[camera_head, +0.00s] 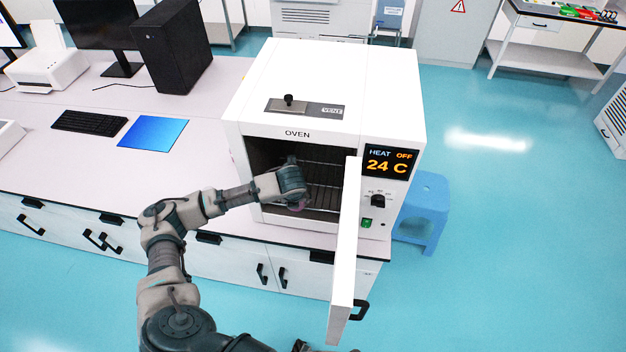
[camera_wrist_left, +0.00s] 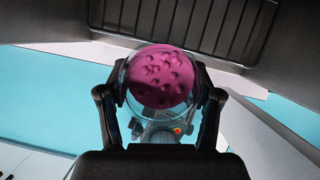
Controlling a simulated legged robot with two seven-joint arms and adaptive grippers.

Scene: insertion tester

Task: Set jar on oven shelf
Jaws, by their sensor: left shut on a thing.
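The oven (camera_head: 325,85) is a white box on the bench with its door (camera_head: 346,250) swung open toward me. Inside is a dark wire shelf (camera_head: 325,172), also seen at the top of the left wrist view (camera_wrist_left: 190,25). My left gripper (camera_head: 298,200) reaches into the open oven front. In the left wrist view my left gripper (camera_wrist_left: 160,95) is shut on a clear round jar (camera_wrist_left: 160,78) with pitted pink contents. In the head view the jar is mostly hidden by the gripper. Contact with the shelf cannot be told. Small dark parts at the bottom edge may be my right gripper (camera_head: 328,348).
The open door stands close to the right of my left gripper. The oven display (camera_head: 390,162) reads 24 C, heat off. A keyboard (camera_head: 90,121), blue pad (camera_head: 153,134) and black computer tower (camera_head: 172,52) are on the bench at left. A blue stool (camera_head: 424,210) stands right of the oven.

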